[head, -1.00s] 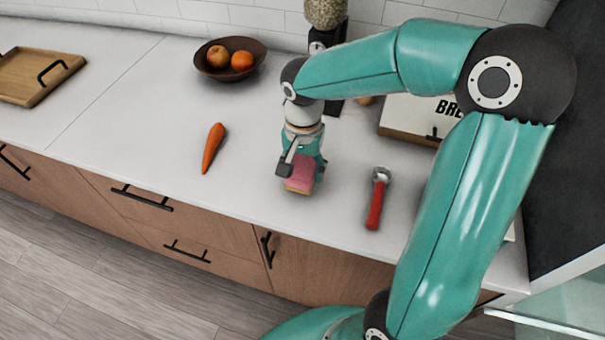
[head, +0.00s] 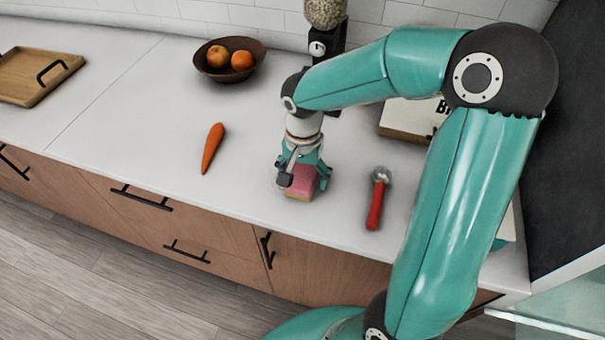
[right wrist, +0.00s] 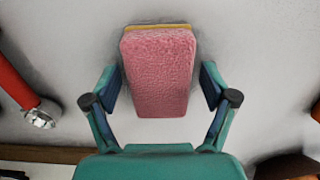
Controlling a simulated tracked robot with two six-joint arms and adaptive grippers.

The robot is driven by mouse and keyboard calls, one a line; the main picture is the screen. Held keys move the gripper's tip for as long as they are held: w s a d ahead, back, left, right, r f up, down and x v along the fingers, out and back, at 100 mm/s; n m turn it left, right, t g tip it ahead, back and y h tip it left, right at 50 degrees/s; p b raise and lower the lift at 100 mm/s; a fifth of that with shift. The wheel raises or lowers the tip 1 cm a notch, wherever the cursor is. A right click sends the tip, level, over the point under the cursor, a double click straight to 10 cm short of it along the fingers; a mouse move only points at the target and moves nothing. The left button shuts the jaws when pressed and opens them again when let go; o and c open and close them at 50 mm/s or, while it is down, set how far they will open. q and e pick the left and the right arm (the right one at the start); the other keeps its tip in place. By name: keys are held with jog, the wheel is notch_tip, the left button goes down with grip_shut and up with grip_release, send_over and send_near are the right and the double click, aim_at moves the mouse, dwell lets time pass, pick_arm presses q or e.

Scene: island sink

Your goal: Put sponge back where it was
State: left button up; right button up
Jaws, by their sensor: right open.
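The sponge (head: 303,184), pink with a thin yellow layer, lies on the white counter near its front edge. My right gripper (head: 305,182) is directly above it, pointing down with its fingers spread on both sides. In the right wrist view the sponge (right wrist: 159,75) sits between the two fingertips of the gripper (right wrist: 160,88), with a gap on each side. The gripper is open and not touching the sponge there. My left gripper is not in view.
A carrot (head: 212,148) lies to the left and a red-handled tool (head: 376,200) to the right. A fruit bowl (head: 229,61), a grinder (head: 326,30) and a bread box (head: 408,118) stand behind. A wooden tray (head: 25,82) is far left. Counter between carrot and tray is clear.

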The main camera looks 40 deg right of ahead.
aim_at(303, 174)
jog(key=shift+r, duration=0.1)
notch_tip(303, 174, up, 12)
dwell(0.5)
dwell(0.4)
